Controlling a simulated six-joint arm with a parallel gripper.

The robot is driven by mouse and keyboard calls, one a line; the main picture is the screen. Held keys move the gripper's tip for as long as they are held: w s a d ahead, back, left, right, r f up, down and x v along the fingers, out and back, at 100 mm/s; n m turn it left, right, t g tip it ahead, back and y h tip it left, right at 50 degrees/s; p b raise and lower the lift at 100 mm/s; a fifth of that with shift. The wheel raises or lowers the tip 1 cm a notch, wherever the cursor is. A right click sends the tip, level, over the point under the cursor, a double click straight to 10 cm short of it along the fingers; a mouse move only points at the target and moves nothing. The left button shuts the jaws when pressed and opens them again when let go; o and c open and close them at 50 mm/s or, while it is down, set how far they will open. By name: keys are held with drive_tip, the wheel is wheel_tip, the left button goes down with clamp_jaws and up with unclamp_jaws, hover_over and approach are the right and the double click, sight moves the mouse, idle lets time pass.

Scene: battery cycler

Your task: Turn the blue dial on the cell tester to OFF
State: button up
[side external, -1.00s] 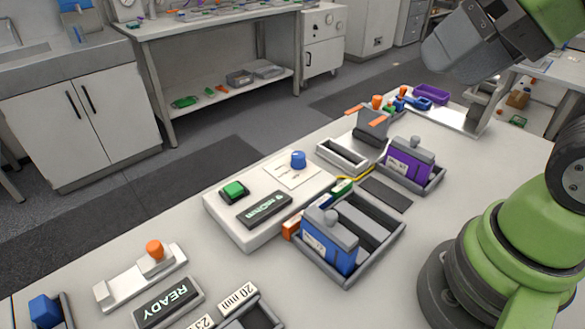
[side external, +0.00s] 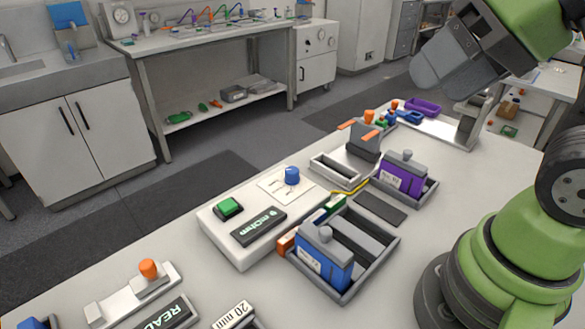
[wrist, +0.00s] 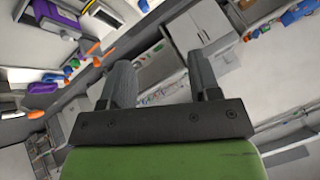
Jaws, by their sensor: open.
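The blue dial (side external: 292,176) stands on a white marked plate at the back right of the white cell tester (side external: 228,238) in the side external view. The tester also has a green button (side external: 228,208) and a dark display reading in mOhm (side external: 258,229). The marks around the dial are too small to read. My gripper (side external: 428,78) is raised at the upper right, well above the bench and away from the dial. In the wrist view its two fingers (wrist: 163,90) are apart with nothing between them. The dial cannot be made out in the wrist view.
A grey tray (side external: 350,290) holding a blue cell (side external: 325,262) stands against the tester's right side. A purple cell (side external: 403,175) sits in a holder behind it. A yellow cable (side external: 352,188) and an empty grey tray (side external: 336,170) lie near the dial. An orange-knobbed device (side external: 148,268) is at front left.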

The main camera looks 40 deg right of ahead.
drive_tip(key=w+m+g, duration=0.2)
drive_tip(key=w+m, duration=0.1)
drive_tip(key=w, duration=0.3)
drive_tip(key=m+g+h, duration=0.2)
drive_tip(key=m+g, duration=0.3)
drive_tip(key=m, duration=0.6)
hover_over(292, 170)
wheel_tip(292, 170, down, 16)
drive_tip(key=shift+f+m, duration=0.3)
drive_tip(key=shift+f, duration=0.55)
wheel_tip(292, 170, down, 9)
drive_tip(key=shift+f, duration=0.1)
drive_tip(key=c, duration=0.9)
